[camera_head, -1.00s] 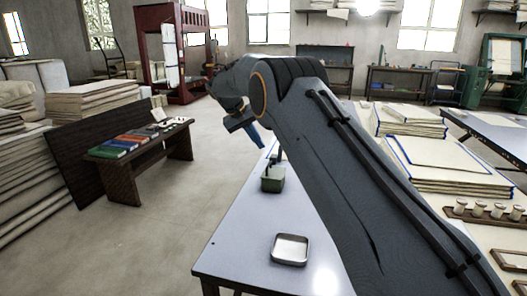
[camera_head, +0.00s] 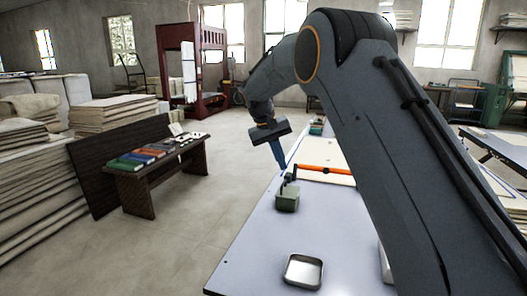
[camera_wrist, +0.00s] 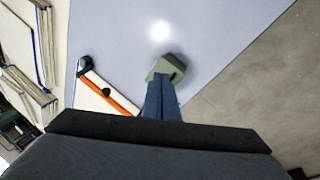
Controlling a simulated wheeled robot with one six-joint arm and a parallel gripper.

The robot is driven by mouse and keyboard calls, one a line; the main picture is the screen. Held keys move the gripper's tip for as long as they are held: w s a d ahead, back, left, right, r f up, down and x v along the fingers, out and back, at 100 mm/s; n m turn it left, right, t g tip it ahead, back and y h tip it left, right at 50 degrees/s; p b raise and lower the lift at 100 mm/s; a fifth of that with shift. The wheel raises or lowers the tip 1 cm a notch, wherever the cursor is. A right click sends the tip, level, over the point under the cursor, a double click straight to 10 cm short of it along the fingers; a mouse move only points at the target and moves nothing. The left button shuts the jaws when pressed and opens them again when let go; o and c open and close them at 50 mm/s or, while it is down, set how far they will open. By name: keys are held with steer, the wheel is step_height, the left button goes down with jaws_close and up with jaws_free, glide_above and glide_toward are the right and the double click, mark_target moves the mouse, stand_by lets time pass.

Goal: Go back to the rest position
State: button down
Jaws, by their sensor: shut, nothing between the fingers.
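My gripper (camera_head: 281,162) hangs from my raised arm above the table, its blue fingers pointing down. In the wrist view the blue fingers (camera_wrist: 161,90) lie together with nothing between them. The grey-white table (camera_head: 250,240) runs away from me below. A small green box (camera_head: 287,199) with a dark upright part stands on it, just below the fingertips in the head view. The same green box (camera_wrist: 164,68) appears beyond the fingertips in the wrist view. I cannot tell the exact gap. My arm hides much of the table's right side.
A square metal tray (camera_head: 303,271) lies near the table's front. An orange bar (camera_head: 325,170) lies over a pale sheet (camera_head: 322,152) farther back. A dark bench (camera_head: 155,170) with coloured books stands left. The floor between bench and table is clear.

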steer(key=s+d+f+y+p, duration=0.1)
steer(key=s+d, duration=0.3)
steer(key=s, duration=1)
steer(key=s+d+f+m+g+y+p, duration=0.1)
steer(key=s+d+f, duration=0.2)
steer(key=s, duration=1.2)
steer(key=s+d+f+y+p, duration=0.2)
steer(key=s+d, duration=0.4)
steer(key=s, duration=0.8)
steer(key=shift+s+d+f+g, duration=0.15)
steer(key=shift+s+f+g, duration=0.25)
